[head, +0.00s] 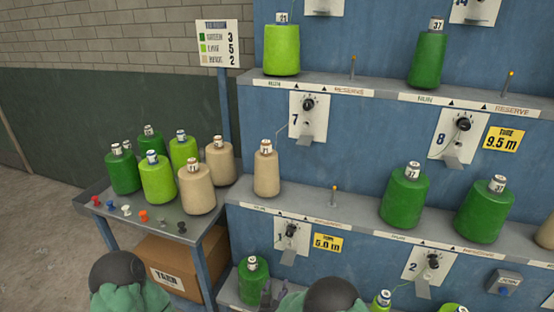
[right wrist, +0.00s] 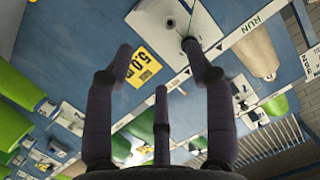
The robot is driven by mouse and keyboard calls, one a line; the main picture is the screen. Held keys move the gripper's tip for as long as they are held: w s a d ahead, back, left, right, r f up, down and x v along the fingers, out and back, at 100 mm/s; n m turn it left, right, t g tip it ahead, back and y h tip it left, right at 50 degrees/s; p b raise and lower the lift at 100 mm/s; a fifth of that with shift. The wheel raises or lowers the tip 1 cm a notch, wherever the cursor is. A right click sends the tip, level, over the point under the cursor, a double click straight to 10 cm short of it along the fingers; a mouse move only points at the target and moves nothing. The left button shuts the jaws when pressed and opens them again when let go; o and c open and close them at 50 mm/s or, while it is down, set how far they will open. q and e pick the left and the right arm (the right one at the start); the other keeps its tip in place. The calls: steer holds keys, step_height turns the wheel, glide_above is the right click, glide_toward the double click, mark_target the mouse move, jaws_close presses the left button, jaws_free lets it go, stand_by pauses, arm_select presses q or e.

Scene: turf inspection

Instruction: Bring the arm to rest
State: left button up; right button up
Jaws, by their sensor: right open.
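My right gripper (right wrist: 158,62) shows in the right wrist view with its dark fingers spread apart and nothing between them. It faces the blue creel rack (right wrist: 100,30), and a yellow 5.0 m tag (right wrist: 143,66) shows beyond the fingers. Contact with that cone cannot be told. My left arm shows at the bottom left of the head view; its gripper is out of view.
A metal side table (head: 180,229) at left holds several green, lime and tan cones and small coloured pegs. A cardboard box (head: 177,262) sits under it. The rack (head: 350,160) carries cones on stepped shelves, with a tan cone (head: 266,172) nearest the table.

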steer(key=s+d+f+n+g+y+p, duration=0.1)
steer(key=s+d+f+g+y, duration=0.15)
steer(key=s+f, duration=0.2)
steer(key=s+d+f+n+g+y+p, duration=0.1)
steer(key=s+d+f+g, duration=0.25)
steer(key=f, duration=0.25)
steer(key=s+d+f+g+y, duration=0.1)
steer(key=s+g, duration=0.3)
steer(key=s, duration=0.6)
steer(key=s+d+g+y+p, duration=0.1)
steer(key=s+g, duration=0.3)
steer(key=s, duration=0.6)
steer(key=shift+s+d+f+n+g+y, duration=0.15)
steer(key=shift+d+f+n+g+y, duration=0.2)
steer(key=shift+d+y, duration=0.5)
